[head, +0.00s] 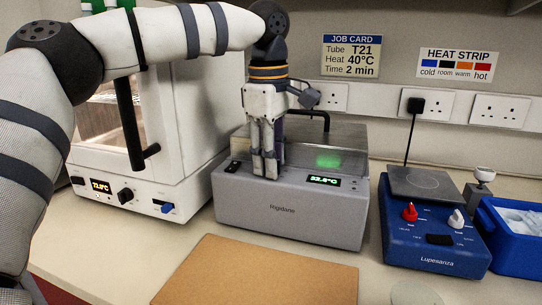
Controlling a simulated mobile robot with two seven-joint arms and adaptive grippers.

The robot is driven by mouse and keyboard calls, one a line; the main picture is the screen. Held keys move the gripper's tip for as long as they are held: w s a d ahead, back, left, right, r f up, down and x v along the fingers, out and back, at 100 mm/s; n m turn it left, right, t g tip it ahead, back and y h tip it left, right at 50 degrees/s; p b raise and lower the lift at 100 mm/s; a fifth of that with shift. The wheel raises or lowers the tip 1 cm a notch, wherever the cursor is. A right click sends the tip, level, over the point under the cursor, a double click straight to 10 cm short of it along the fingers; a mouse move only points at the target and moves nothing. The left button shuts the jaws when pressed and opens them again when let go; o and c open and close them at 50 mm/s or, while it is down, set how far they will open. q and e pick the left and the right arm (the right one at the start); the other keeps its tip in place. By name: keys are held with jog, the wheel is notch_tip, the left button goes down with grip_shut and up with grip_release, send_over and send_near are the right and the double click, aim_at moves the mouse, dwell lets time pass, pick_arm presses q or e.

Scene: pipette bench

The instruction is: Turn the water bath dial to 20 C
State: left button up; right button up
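The water bath (290,218) is a grey box with a clear lid and a black handle, at the middle of the bench. A small green display (324,180) on its sloped front panel seems to read 32.8 °C; the digits are small. My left gripper (265,172) points down at this panel, left of the display. Its fingers look close together, with their tips at or just above the panel. No dial shows on the water bath; the fingers cover the part of the panel where one may be. I cannot tell whether they grip anything. My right gripper is not in view.
A white oven-like unit (184,150) stands left. A blue hotplate stirrer (432,240) with red and white knobs stands right, beside a blue ice tub (512,246). A brown board (262,272) lies in front. A job card (350,56) on the wall reads 40°C.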

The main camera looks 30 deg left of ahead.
pick_arm(q)
grip_shut()
jog(key=shift+n, duration=0.3)
jog(key=n, duration=0.6)
jog(key=shift+d+n, duration=0.1)
jog(key=shift+n, duration=0.2)
jog(key=n, duration=0.6)
jog(key=shift+w+g+y, duration=0.1)
jog(key=shift+g+y, duration=0.2)
jog(key=shift+y, duration=0.1)
jog(key=shift+n, duration=0.4)
grip_release()
